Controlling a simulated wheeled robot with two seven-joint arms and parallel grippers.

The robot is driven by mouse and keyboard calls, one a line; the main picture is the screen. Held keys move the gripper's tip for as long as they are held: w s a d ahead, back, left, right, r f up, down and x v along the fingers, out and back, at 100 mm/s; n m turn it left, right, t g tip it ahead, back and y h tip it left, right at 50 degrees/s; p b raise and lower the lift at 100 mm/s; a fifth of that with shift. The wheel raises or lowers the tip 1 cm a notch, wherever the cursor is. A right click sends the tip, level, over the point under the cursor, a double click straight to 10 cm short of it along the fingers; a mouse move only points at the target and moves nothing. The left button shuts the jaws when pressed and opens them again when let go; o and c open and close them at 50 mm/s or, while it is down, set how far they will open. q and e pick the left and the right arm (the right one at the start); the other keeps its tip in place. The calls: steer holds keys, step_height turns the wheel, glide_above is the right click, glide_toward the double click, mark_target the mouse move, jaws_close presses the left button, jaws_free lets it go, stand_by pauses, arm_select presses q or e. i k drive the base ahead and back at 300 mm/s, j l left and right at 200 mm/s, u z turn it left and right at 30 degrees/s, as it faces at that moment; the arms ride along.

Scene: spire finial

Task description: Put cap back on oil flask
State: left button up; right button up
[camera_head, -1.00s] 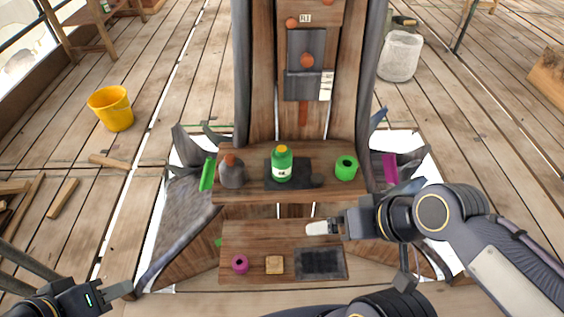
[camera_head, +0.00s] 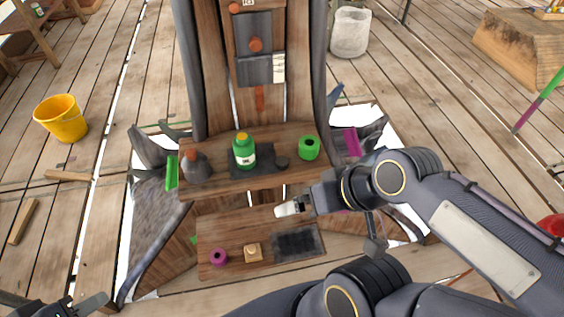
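The green oil flask (camera_head: 244,153) stands upright on a dark mat on the upper wooden shelf. It has a white label and a yellowish top. A small dark round piece (camera_head: 282,163) lies to its right; I cannot tell whether it is the cap. My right gripper (camera_head: 289,209) is in front of and below the upper shelf, above the lower board, with pale fingertips and nothing seen in it. My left gripper (camera_head: 88,304) is at the bottom left edge, partly cut off, far from the flask. The finger gap is unclear on both.
On the upper shelf stand a grey flask with a brown top (camera_head: 196,167) and a green ring-shaped piece (camera_head: 309,147). The lower board (camera_head: 230,232) holds a magenta ring (camera_head: 218,257), a tan block (camera_head: 252,252) and a dark pad (camera_head: 298,243). A yellow bucket (camera_head: 61,119) stands at left.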

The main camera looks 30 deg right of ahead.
mark_target(243, 143)
steer(key=i+j+z, duration=0.55)
steer(key=z, duration=0.15)
steer(key=j, duration=0.1)
